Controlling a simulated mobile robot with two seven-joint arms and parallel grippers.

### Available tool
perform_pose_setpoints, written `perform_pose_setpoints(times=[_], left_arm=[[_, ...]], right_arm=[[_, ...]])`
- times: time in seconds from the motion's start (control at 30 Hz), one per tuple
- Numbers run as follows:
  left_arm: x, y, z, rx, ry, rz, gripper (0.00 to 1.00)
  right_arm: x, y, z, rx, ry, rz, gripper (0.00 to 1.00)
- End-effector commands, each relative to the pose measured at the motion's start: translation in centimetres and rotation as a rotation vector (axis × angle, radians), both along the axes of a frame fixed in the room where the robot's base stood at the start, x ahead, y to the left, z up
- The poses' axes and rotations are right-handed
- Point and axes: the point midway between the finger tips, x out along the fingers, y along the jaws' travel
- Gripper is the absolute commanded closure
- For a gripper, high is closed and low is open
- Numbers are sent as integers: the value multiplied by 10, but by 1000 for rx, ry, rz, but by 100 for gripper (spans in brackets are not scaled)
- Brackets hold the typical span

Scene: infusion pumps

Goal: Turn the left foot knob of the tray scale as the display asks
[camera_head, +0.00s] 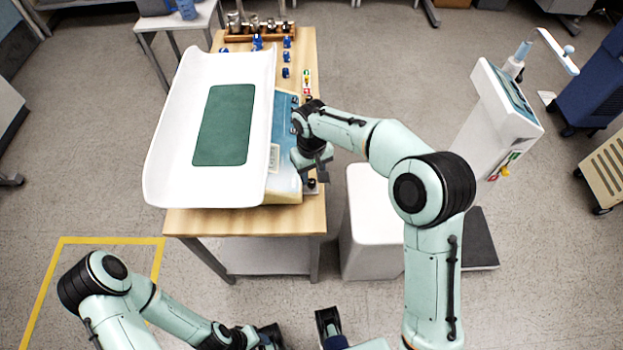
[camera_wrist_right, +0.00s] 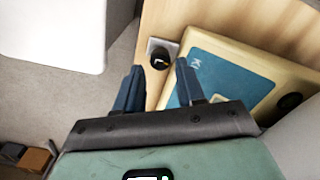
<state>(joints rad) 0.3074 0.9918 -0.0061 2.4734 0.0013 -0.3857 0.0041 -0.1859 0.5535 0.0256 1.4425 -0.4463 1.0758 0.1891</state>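The tray scale has a white tray (camera_head: 168,150) with a green mat and a blue-topped base (camera_head: 287,115) on a wooden table. A black foot knob (camera_head: 311,183) is at the near right corner of the scale in the head view. In the right wrist view this knob (camera_wrist_right: 160,58) has a pale mark and sits at a grey plate beside the base (camera_wrist_right: 228,75). My right gripper (camera_wrist_right: 158,85) is open and empty, its fingertips short of the knob, one to each side. In the head view the right gripper (camera_head: 321,172) points down near that corner. My left gripper (camera_head: 270,337) is at the bottom edge, partly cut off.
A rack of metal weights (camera_head: 258,28) and several blue pieces (camera_head: 286,57) are at the table's far end. A white bin (camera_head: 370,225) stands right of the table. A white console with a screen (camera_head: 497,115) is further right. Open floor lies in front.

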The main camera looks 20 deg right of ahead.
Motion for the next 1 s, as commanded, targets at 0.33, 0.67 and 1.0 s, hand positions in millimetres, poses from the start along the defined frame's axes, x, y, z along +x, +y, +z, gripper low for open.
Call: perform_pose_setpoints(times=[0.33,0.67,1.0], left_arm=[[-1,0,-3,0,1,0,57],[-1,0,-3,0,0,0,57],[-1,0,-3,0,0,0,57]], right_arm=[[0,0,-33,0,0,0,61],[0,0,-34,0,-1,0,84],[0,0,-33,0,-1,-18,100]])
